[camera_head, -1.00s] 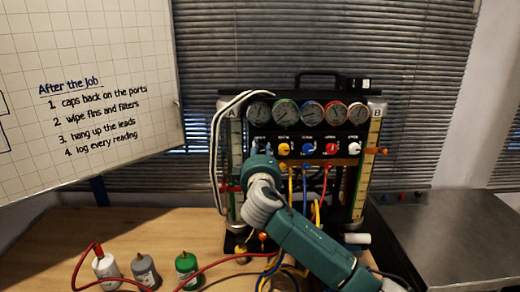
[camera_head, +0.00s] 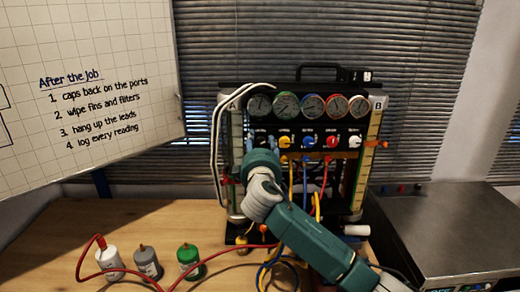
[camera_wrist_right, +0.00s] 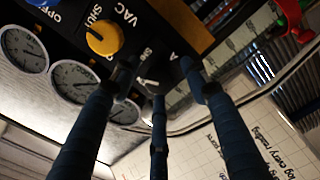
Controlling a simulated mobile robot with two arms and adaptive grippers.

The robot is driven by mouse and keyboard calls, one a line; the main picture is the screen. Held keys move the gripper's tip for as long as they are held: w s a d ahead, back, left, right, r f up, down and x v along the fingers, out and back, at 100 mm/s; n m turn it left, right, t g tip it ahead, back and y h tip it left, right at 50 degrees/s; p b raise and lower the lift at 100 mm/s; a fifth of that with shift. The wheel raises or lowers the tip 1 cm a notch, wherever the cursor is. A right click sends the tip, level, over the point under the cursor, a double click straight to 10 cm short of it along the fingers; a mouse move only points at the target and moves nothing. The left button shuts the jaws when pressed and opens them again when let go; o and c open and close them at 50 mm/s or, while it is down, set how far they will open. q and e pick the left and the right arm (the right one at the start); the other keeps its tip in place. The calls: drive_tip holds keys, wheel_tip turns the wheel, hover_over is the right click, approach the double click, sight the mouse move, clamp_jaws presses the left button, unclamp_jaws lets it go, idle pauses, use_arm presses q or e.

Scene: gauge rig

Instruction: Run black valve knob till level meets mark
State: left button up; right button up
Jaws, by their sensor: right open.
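The black valve knob (camera_head: 262,139) is at the left end of the knob row on the gauge rig (camera_head: 300,93). In the right wrist view the black knob (camera_wrist_right: 148,83) shows a white pointer line. My right gripper (camera_wrist_right: 157,82) is open, its fingers spread around the black knob; whether they touch it I cannot tell. The liquid level in column A is not clear. My left gripper is not in view.
The yellow knob (camera_wrist_right: 103,37) sits close beside the fingers. Blue (camera_head: 308,141), red (camera_head: 333,141) and white knobs (camera_head: 355,141) follow to the right. White hoses (camera_head: 216,140) loop at the rig's left.

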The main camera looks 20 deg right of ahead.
drive_tip(key=v, duration=1.1)
drive_tip(key=shift+s, duration=0.35)
drive_tip(key=shift+a, duration=0.15)
